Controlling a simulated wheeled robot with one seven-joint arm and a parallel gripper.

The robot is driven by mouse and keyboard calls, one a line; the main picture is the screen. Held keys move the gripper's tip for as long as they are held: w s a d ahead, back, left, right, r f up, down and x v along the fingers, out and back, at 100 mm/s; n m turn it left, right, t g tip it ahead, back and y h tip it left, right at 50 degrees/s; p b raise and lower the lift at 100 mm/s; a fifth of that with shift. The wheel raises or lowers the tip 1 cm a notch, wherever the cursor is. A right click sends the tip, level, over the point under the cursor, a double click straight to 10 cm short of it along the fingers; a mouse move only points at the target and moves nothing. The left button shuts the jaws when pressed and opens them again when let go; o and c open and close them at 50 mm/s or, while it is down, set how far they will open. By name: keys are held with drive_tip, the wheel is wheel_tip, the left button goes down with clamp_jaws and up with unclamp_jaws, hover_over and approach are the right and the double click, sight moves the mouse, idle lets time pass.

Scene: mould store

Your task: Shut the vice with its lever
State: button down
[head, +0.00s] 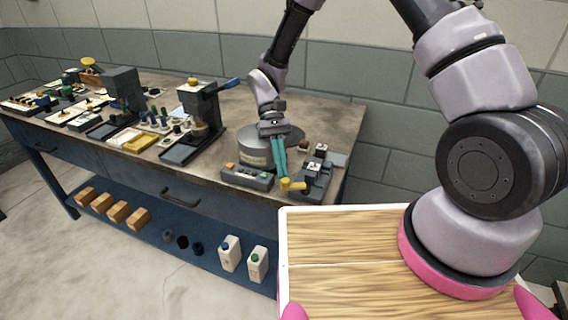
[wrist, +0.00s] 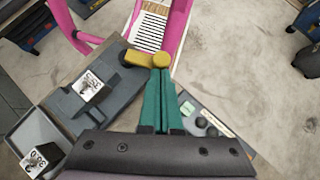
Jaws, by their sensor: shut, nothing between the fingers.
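The vice (head: 309,184) is a dark grey block at the right end of the bench. Its yellow lever (head: 294,185) sticks out at the front left, and in the wrist view the lever (wrist: 137,58) ends in a round knob. A silver marked cube (head: 313,167) sits at the vice; it also shows in the wrist view (wrist: 89,86). My gripper (head: 283,176) has teal fingers pointing down, shut and empty. In the wrist view its tips (wrist: 161,73) are right by the lever's knob. I cannot tell whether they touch it. How far the vice jaws are apart is unclear.
A grey control box (head: 247,177) with buttons stands just left of the vice. A round grey drum (head: 257,147) is behind my fingers. A second marked cube (head: 320,149) lies behind the vice. A dark press (head: 200,110) with a blue handle stands farther left.

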drive_tip(key=shift+s+a+n+h, duration=0.25)
drive_tip(key=shift+s+n+h, duration=0.3)
drive_tip(key=shift+n, duration=0.35)
drive_tip(key=shift+w, duration=0.1)
drive_tip(key=v, duration=1)
drive_tip(key=shift+a+r, duration=0.2)
drive_tip(key=shift+r, duration=0.2)
